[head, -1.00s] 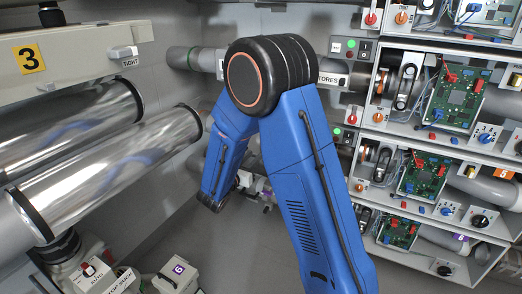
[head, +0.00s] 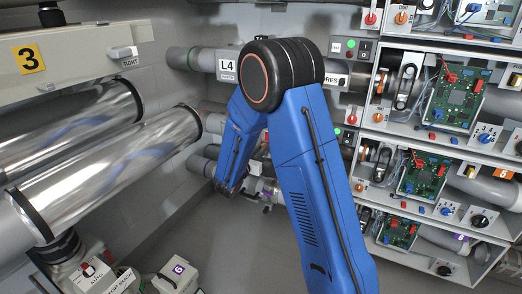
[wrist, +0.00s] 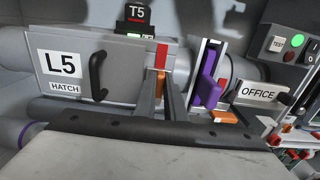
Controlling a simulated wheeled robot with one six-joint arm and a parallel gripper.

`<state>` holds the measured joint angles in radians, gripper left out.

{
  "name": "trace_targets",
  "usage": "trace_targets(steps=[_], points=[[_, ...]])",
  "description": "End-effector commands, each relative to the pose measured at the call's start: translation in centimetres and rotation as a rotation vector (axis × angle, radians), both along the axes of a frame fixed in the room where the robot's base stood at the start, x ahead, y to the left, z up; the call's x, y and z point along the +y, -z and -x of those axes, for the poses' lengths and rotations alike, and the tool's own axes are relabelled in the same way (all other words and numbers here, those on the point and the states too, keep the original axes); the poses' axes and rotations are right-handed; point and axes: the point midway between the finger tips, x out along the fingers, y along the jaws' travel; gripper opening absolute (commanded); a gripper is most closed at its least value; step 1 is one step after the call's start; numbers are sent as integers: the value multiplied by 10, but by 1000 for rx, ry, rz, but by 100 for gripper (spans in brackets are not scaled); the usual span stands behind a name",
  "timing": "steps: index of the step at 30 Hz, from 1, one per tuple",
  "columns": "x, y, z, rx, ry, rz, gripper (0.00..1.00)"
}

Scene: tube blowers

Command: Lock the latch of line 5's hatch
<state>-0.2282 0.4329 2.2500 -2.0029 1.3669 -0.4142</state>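In the wrist view, line 5's hatch (wrist: 118,68) is a grey panel on the pipe with an "L5 HATCH" label and a black handle (wrist: 97,75). A red strip (wrist: 162,55) marks its right end. An orange piece (wrist: 158,85), apparently the latch, shows below the strip. My gripper (wrist: 160,82) is in front of it, its two dark fingers apart with the orange piece seen between them. I cannot tell whether the fingers touch it. In the head view, my forearm hides most of this area.
A purple tab (wrist: 208,92) on a white-edged plate stands just right of the fingers. An "OFFICE" label (wrist: 258,92) and a button box (wrist: 288,44) are further right.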

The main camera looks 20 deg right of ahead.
Motion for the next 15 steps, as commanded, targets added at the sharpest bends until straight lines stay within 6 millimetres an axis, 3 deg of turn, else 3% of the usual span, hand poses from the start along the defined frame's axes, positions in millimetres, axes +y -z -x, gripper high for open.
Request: trace_targets(steps=[15], points=[[-1,0,1,-55,0,-47,0]])
